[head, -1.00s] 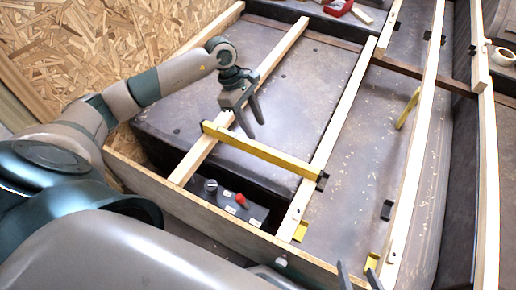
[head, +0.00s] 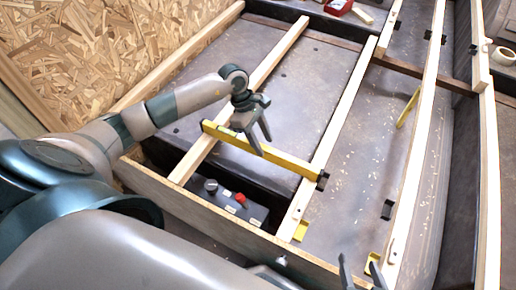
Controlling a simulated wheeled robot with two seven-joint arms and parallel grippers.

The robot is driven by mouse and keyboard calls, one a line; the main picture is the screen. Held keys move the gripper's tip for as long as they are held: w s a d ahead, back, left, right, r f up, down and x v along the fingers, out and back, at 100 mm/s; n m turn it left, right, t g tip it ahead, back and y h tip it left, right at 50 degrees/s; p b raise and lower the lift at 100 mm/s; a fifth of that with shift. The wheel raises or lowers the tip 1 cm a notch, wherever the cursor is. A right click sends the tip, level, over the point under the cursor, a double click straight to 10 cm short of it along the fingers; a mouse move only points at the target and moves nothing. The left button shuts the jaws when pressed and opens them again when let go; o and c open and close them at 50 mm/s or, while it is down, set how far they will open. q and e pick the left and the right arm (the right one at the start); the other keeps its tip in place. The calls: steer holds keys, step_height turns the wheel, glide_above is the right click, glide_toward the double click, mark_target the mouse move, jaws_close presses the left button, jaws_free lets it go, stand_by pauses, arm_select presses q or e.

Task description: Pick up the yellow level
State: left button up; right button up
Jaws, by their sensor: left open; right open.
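The yellow level (head: 285,165) is a long yellow bar in the head view. It lies across two wooden battens, its left end on one batten and its right end by the other at a dark bracket. My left gripper (head: 264,148) is open, its dark fingers pointing down in front of the level's middle-left part. I see nothing between the fingers, and cannot tell whether they touch the level. My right gripper (head: 360,274) shows only its dark fingertips at the bottom edge, apart and empty.
A dark box with a red knob (head: 240,198) sits below the level. Wooden battens (head: 345,105) run lengthwise over the grey surface. A second yellow piece (head: 408,107) leans at the right. A tape roll (head: 503,56) lies at the far right.

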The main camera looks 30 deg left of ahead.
mark_target(265, 148)
arm_select(q)
steer(key=shift+x, duration=2.5)
steer(key=shift+a, duration=0.15)
jaws_close()
